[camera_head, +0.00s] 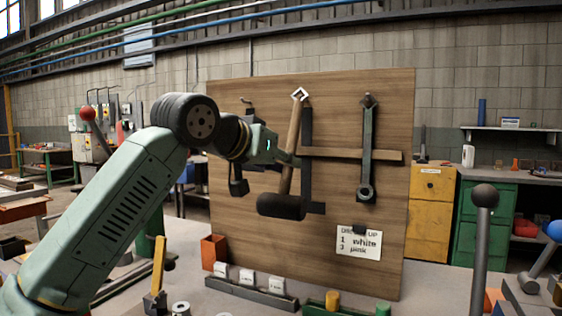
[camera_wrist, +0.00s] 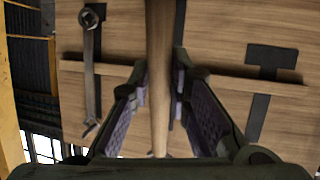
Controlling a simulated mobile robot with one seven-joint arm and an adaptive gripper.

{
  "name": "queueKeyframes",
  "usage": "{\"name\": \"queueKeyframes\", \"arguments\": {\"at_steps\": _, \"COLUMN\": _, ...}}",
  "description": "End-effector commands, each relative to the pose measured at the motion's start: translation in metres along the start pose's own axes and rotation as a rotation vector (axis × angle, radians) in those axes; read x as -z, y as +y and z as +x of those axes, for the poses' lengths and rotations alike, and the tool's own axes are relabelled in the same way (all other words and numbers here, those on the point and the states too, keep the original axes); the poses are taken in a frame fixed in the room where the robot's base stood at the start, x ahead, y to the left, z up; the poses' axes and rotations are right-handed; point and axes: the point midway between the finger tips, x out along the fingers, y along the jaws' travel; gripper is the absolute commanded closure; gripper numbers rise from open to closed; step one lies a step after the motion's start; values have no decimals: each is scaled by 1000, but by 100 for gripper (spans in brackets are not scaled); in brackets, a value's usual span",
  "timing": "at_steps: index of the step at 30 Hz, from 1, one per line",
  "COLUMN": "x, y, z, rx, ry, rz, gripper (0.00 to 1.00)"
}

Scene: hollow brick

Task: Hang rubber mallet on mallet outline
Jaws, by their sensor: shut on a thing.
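The rubber mallet hangs head-down in my gripper (camera_head: 291,160), with its black head (camera_head: 282,206) low and its wooden handle (camera_head: 294,128) leaning slightly right at the top. In the wrist view the handle (camera_wrist: 158,80) runs between both fingers of my gripper (camera_wrist: 160,88), which are shut on it. A black mallet outline (camera_head: 307,135) on the wooden board (camera_head: 335,90) lies just right of the handle; the mallet partly covers it. I cannot tell whether the handle touches the peg there.
A wrench (camera_head: 368,150) hangs on the board's right side, also in the wrist view (camera_wrist: 91,70). A wooden rail (camera_head: 350,155) crosses the board. A sign (camera_head: 358,244), a bin row (camera_head: 250,290) and an orange box (camera_head: 214,252) are below.

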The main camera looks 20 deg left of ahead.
Motion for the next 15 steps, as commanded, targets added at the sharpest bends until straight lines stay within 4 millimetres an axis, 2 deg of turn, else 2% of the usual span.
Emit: {"name": "queueKeyframes", "arguments": {"at_steps": 15, "x": 2, "y": -4, "z": 23, "rx": 0, "ry": 2, "rz": 0, "gripper": 100}}
